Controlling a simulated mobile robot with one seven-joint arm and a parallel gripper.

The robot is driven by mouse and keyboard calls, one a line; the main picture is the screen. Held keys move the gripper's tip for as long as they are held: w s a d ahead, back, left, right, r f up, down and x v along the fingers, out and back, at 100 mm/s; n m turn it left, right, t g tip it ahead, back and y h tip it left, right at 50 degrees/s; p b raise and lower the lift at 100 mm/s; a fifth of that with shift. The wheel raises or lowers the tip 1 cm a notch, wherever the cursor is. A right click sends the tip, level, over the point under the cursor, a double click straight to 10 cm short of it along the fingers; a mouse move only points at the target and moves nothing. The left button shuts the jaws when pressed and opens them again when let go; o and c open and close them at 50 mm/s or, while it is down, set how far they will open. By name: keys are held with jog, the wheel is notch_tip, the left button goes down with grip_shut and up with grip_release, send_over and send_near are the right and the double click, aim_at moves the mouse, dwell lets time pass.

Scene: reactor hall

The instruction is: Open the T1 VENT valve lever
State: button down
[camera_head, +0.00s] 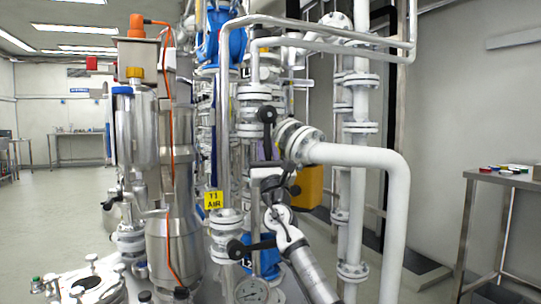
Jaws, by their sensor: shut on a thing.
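My arm reaches up from the bottom centre among the pipes, and my gripper (283,188) is at its upper end, small and dark. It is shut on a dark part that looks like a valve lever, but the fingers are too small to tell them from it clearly. A black valve lever (267,116) with a round hub hangs down from the pipework above my gripper. Another black lever (238,249) sits lower left, by the yellow T1 AIR tag (213,199). I cannot read a T1 VENT label.
A thick white pipe (398,220) bends down to the right of my arm. A steel vessel (172,240) with an orange cable stands left. A round gauge (252,291) is at the bottom. A side table (503,182) stands at the right wall. Open floor lies at far left.

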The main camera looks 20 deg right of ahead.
jog(key=shift+d, duration=0.25)
jog(key=c, duration=1.3)
grip_release()
jog(key=shift+a, duration=0.1)
jog(key=shift+s+f, duration=0.15)
jog(key=v, duration=1.3)
jog(key=shift+s+f, duration=0.15)
